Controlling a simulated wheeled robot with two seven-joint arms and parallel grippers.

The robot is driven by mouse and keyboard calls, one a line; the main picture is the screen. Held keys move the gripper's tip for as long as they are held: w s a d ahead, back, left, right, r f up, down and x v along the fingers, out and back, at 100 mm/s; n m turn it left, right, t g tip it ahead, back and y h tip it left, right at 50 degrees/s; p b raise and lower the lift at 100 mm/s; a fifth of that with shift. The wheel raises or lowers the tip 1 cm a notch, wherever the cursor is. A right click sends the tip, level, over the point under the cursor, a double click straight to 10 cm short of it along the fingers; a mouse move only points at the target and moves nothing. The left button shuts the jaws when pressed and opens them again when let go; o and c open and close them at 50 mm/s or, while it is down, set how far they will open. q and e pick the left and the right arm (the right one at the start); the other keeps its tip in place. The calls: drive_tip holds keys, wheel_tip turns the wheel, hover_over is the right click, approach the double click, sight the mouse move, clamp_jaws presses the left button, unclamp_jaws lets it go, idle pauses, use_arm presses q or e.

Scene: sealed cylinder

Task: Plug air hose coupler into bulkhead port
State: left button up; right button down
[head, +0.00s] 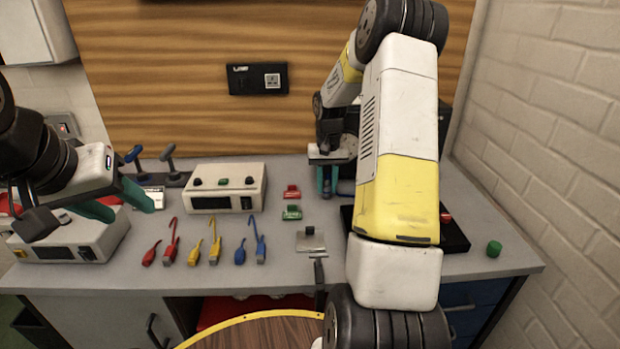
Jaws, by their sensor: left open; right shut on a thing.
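My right gripper (328,181), with teal fingers, is at the back middle of the bench. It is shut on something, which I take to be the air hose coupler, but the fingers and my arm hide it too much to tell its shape. I cannot pick out the bulkhead port with certainty. A small grey metal plate with a raised piece (310,241) lies near the front middle of the bench. My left gripper (127,205) is open and empty, above the left side of the bench near a grey box.
Red, yellow and blue cables (214,242) lie mid-bench. Behind them stands a white instrument box (224,188). Red and green clips (292,212) lie right of it. A black tray (455,235) is partly behind my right arm. A green cylinder (494,249) stands at the right.

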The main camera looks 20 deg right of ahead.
sight(327, 179)
drive_tip(key=shift+r, duration=0.15)
idle(0.3)
drive_tip(key=shift+r, duration=2.85)
